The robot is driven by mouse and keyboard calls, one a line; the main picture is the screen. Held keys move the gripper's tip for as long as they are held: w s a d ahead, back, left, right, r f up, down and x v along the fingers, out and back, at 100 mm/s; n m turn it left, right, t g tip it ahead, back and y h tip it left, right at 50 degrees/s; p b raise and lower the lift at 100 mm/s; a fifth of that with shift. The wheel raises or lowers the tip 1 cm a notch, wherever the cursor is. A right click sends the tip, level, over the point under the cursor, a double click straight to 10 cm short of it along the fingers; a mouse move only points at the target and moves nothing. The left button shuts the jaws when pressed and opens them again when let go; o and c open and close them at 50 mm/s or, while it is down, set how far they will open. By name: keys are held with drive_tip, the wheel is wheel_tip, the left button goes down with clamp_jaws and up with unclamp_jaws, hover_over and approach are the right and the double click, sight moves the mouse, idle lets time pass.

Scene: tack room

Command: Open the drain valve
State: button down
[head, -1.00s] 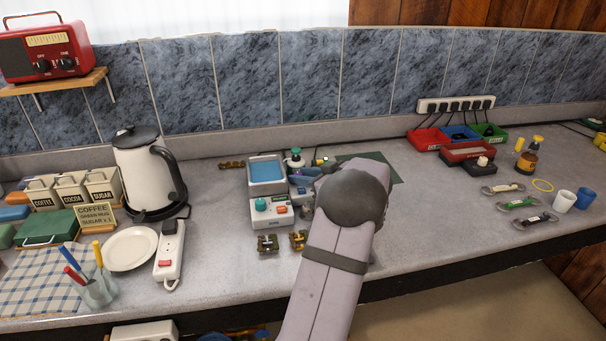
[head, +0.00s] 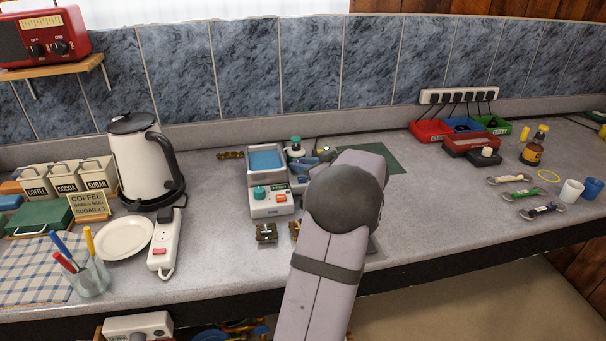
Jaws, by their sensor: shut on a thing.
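A small white and grey cleaning machine (head: 270,203) stands mid-counter in the head view, with a tank of blue liquid (head: 266,160) and a green knob on its front panel. My gripper (head: 302,167) is at the machine's right side, mostly hidden behind my own wrist and forearm. Its blue-grey jaws are shut at the place of the drain valve. The valve itself is hidden, so its handle angle cannot be told.
A green-topped bottle (head: 296,147) stands just behind my gripper. Brass bits (head: 266,232) lie in front of the machine. A white kettle (head: 142,160) and power strip (head: 165,243) are to the left. Coloured trays (head: 470,143) are at the right.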

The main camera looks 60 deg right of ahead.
drive_tip(key=shift+w+a+f+m+g+h+b, duration=0.2)
drive_tip(key=shift+m+h+b, duration=0.45)
drive_tip(key=shift+b, duration=1.25)
drive_tip(key=shift+s+a+f+m+g+h+b, duration=0.25)
drive_tip(key=shift+m+h+b, duration=0.35)
drive_tip(key=shift+b, duration=1.25)
drive_tip(key=b, duration=0.1)
drive_tip(key=m+g+h+b, duration=0.1)
drive_tip(key=m+h+b, duration=0.1)
drive_tip(key=b, duration=0.1)
drive_tip(key=shift+w+r+g, duration=0.25)
drive_tip(key=shift+r+g, duration=0.1)
drive_tip(key=shift+r+m+h, duration=0.1)
drive_tip(key=shift+m+h, duration=0.15)
drive_tip(key=shift+d, duration=0.1)
drive_tip(key=c, duration=1.8)
unclamp_jaws()
drive_tip(key=shift+b+v, duration=0.75)
drive_tip(key=shift+v, duration=3)
drive_tip(key=shift+c, duration=0.2)
